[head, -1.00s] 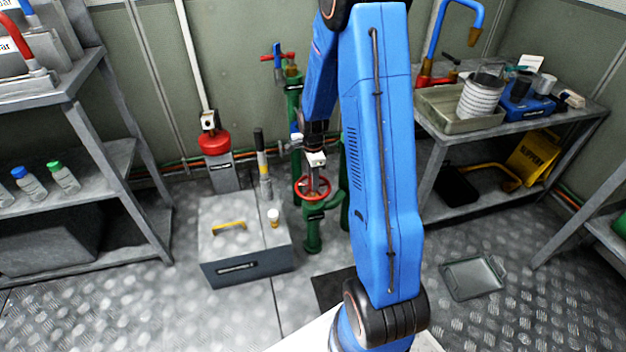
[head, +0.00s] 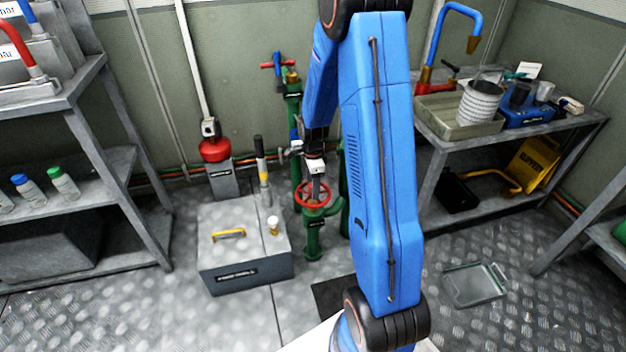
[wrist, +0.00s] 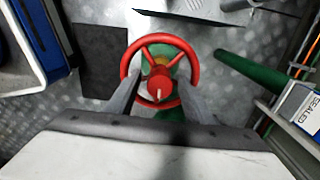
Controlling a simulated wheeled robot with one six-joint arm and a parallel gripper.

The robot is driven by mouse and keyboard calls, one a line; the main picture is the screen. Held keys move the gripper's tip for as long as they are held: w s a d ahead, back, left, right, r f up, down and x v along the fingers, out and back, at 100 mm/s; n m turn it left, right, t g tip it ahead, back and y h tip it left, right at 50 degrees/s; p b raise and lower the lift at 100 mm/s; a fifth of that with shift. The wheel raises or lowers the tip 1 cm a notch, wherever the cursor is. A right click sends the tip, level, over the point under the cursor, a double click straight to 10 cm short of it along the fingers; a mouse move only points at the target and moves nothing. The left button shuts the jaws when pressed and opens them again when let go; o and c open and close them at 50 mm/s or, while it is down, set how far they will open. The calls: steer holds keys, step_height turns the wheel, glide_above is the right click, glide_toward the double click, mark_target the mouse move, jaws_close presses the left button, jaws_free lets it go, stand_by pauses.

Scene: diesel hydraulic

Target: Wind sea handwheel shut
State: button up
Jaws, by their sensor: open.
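The red handwheel (head: 313,195) sits on a green valve body (head: 314,220) in the middle of the head view, partly hidden by my gripper. In the wrist view the handwheel (wrist: 160,69) shows its rim, spokes and red hub, with green and yellow parts below it. My gripper (wrist: 158,92) is open, with one finger on each side of the hub, over the near part of the wheel. Whether the fingers touch the rim or spokes cannot be told. In the head view my gripper (head: 314,186) points down at the wheel. Whether this wheel is labelled sea is not legible.
A grey box (head: 245,245) with a yellow handle stands left of the valve. Green pipes (head: 296,130) and another red handle (head: 279,66) stand behind. A grey tray (head: 475,284) lies on the floor at right. Shelving (head: 118,150) is at left, a bench (head: 432,150) at right.

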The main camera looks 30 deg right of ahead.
step_height(320, 180, up, 17)
steer(key=shift+r, duration=0.2)
stand_by(0.4)
stand_by(0.4)
steer(key=s+a+r+n+t, duration=0.2)
steer(key=s+a+r+n, duration=0.9)
steer(key=s, duration=0.3)
steer(key=s+a+r+n+t, duration=0.2)
steer(key=s+a+n, duration=0.2)
steer(key=s+n, duration=0.6)
steer(key=s, duration=0.6)
steer(key=shift+r+t, duration=0.2)
steer(key=shift+t, duration=0.2)
